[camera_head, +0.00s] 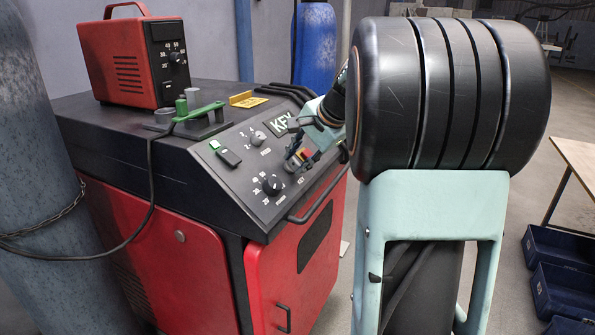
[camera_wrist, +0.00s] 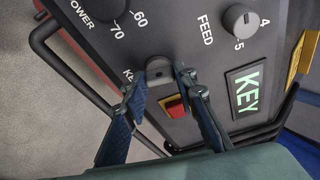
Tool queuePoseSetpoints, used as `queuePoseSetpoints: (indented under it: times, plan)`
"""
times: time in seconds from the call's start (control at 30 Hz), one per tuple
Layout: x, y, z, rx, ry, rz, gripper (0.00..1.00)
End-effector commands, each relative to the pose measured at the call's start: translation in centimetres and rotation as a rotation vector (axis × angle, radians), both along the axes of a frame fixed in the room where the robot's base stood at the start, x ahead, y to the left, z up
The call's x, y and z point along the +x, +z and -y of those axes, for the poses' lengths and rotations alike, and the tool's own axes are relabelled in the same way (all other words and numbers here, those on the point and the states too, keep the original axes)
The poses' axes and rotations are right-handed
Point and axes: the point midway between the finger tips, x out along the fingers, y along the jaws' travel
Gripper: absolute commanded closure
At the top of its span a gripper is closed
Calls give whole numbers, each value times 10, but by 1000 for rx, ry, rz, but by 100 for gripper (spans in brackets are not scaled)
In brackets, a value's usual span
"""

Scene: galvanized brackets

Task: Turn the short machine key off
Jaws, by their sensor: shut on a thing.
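The short machine key (camera_wrist: 158,70) is a small grey piece on the sloped black control panel (camera_wrist: 170,35). It sits beside a partly hidden "KEY" label in the wrist view. My gripper (camera_wrist: 160,82) has its two blue-grey fingers on either side of the key and is shut on it. In the head view my gripper (camera_head: 296,157) reaches the panel's lower right part, and its fingers largely hide the key there. The lit green "KEY" sign (camera_wrist: 248,90) shows on the panel; it also appears in the head view (camera_head: 279,123). I cannot tell the key's exact angle.
A red and yellow switch (camera_wrist: 175,107) sits close to my fingers. The POWER knob (camera_head: 272,185) and FEED knob (camera_head: 257,138) are nearby. A black rail (camera_head: 318,200) runs along the panel's front edge. A red unit (camera_head: 130,60) stands on the cabinet. Blue crates (camera_head: 560,290) lie at right.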

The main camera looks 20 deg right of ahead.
Motion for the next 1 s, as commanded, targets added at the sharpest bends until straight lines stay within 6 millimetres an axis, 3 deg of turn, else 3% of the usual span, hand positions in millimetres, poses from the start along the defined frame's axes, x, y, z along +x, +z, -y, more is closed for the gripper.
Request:
queuePoseSetpoints:
  times: [0.4, 0.93, 0.97, 1.0]
  plan:
    - [-1, -2, 1, -86, 136, 66, 98]
    - [-1, 0, 1, -97, 155, 74, 98]
    - [-1, 0, 1, -97, 155, 74, 72]
    - [-1, 0, 1, -97, 155, 74, 68]
